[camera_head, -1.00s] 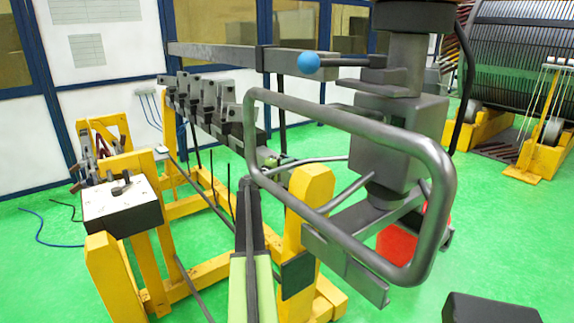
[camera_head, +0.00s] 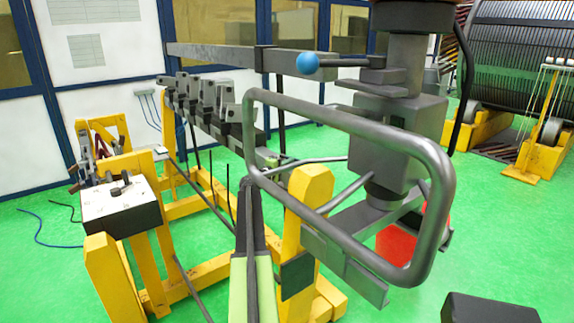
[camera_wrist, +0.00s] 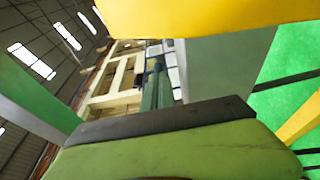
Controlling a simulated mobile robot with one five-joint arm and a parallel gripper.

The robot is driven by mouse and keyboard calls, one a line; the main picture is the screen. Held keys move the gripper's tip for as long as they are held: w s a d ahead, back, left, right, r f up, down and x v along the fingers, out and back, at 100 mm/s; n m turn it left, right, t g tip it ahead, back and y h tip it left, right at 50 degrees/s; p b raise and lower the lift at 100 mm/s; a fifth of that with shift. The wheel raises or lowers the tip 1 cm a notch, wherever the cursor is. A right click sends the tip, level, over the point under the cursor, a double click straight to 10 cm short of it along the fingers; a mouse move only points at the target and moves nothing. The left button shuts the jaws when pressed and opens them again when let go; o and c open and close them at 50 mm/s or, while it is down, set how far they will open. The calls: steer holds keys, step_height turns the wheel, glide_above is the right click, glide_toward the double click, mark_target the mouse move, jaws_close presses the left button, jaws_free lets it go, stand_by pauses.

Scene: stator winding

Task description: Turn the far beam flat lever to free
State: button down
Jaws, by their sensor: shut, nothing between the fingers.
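My light green arm reaches up from the bottom centre of the head view. Its dark gripper (camera_head: 248,190) is shut and empty, with its tip just left of the grey tube frame and below the row of clamps. In the head view a long grey beam (camera_head: 215,52) runs across the back. A nearer dark beam carries several grey clamp blocks (camera_head: 208,92). A lever with a blue ball (camera_head: 308,63) sits at the right end, above a flat grey plate (camera_head: 362,85). I cannot tell which part is the flat lever or how it is turned.
The grey tube frame (camera_head: 350,125) stands close on the right, before a grey column (camera_head: 385,150). A yellow post (camera_head: 308,210) stands right of my gripper. A white-topped box (camera_head: 120,200) on yellow legs is at left. Green floor (camera_head: 60,275) is open at lower left.

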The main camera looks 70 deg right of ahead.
mark_target(297, 160)
steer(key=shift+s+d, duration=0.6)
steer(key=shift+d, duration=0.2)
steer(key=shift+x, duration=1.1)
steer(key=shift+s, duration=0.15)
